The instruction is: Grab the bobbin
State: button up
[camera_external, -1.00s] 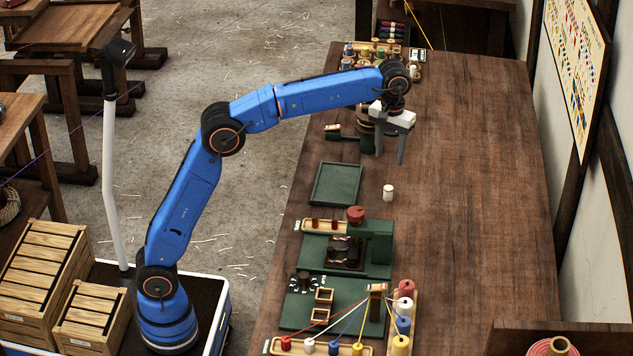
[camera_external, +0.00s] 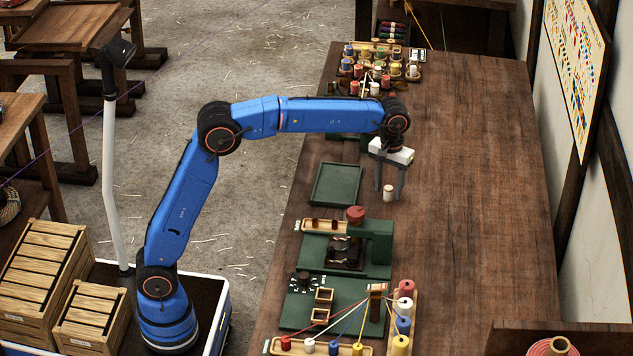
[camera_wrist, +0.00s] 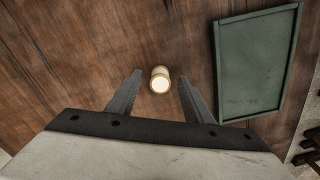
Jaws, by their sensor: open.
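A small white bobbin (camera_external: 387,194) stands upright on the wooden table, right of the green tray. In the wrist view the bobbin (camera_wrist: 160,80) shows its pale round top, with tan at its rim. My gripper (camera_external: 389,193) is open and points down at the bobbin, with a finger to each side of it in the picture. In the wrist view the bobbin appears between and slightly beyond the fingertips of my gripper (camera_wrist: 157,74). I cannot tell whether the fingertips are down at its height. No contact shows.
The green tray (camera_external: 317,185) lies empty left of the bobbin. A green fixture with a red knob (camera_external: 355,214) stands nearer the camera. Racks of coloured bobbins (camera_external: 372,85) are at the far end. The table right of my gripper is clear.

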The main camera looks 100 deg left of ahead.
jog(key=shift+f, duration=0.4)
jog(key=c, duration=1.1)
jog(key=shift+r, duration=0.1)
